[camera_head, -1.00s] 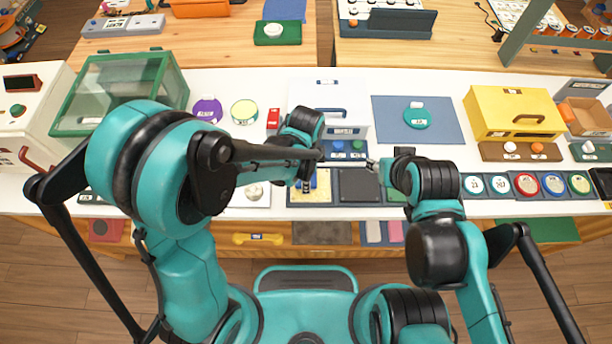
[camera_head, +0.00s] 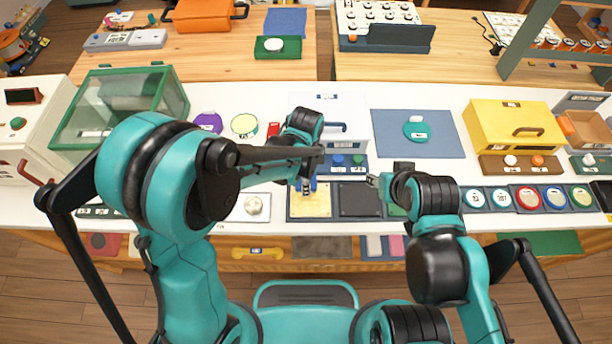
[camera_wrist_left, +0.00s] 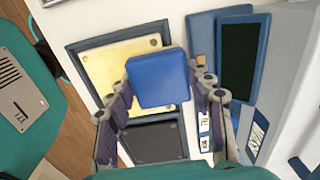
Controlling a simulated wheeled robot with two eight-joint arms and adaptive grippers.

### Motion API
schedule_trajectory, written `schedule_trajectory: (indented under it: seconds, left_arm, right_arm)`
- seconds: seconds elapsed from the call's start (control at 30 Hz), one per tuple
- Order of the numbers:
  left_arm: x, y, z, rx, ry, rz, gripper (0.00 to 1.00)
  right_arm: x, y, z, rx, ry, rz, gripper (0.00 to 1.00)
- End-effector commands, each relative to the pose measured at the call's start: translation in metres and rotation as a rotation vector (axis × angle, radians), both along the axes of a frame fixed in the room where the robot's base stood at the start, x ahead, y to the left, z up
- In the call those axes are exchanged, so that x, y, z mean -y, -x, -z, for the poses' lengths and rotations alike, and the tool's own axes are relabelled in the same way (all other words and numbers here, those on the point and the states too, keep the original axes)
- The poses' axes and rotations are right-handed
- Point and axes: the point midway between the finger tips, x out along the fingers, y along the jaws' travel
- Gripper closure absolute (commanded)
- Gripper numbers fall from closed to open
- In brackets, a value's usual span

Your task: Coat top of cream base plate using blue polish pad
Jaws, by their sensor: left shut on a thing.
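The cream base plate (camera_head: 312,207) lies in a dark-framed tray on the white table, left of a black plate (camera_head: 357,199). My left gripper (camera_head: 306,186) is shut on the blue polish pad (camera_wrist_left: 158,78), mostly hidden by the arm in the head view. In the left wrist view the pad is between the fingers (camera_wrist_left: 162,92) and overlaps an edge of the cream plate (camera_wrist_left: 108,66). I cannot tell whether pad and plate touch. My right gripper (camera_head: 372,181) is right of the black plate, small and partly hidden; its opening is unclear.
A white box with a dark handle (camera_head: 336,127) and a blue tray with knobs (camera_head: 346,162) stand behind the plates. A white piece with a round knob (camera_head: 253,205) is left of the tray.

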Motion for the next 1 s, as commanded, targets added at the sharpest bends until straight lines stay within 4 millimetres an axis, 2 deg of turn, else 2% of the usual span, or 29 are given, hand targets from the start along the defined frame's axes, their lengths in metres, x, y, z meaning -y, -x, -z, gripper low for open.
schedule_trajectory:
  seconds: [0.2,0.47,0.67,1.0]
  left_arm:
    - [0.0,0.023,-0.001,-0.003,0.0,0.002,0.79]
    - [0.0,0.035,0.0,-0.004,0.0,0.001,0.79]
    - [0.0,0.032,0.001,-0.004,0.001,0.001,0.79]
    - [0.0,0.004,0.002,-0.005,0.0,0.0,0.79]
  right_arm:
    - [0.0,0.0,0.0,0.0,0.0,0.0,0.6]
    - [0.0,0.0,0.002,0.0,0.0,0.0,0.6]
    - [0.0,0.0,0.005,0.0,0.0,0.0,0.6]
    - [0.0,0.0,0.008,0.0,0.0,0.0,0.6]
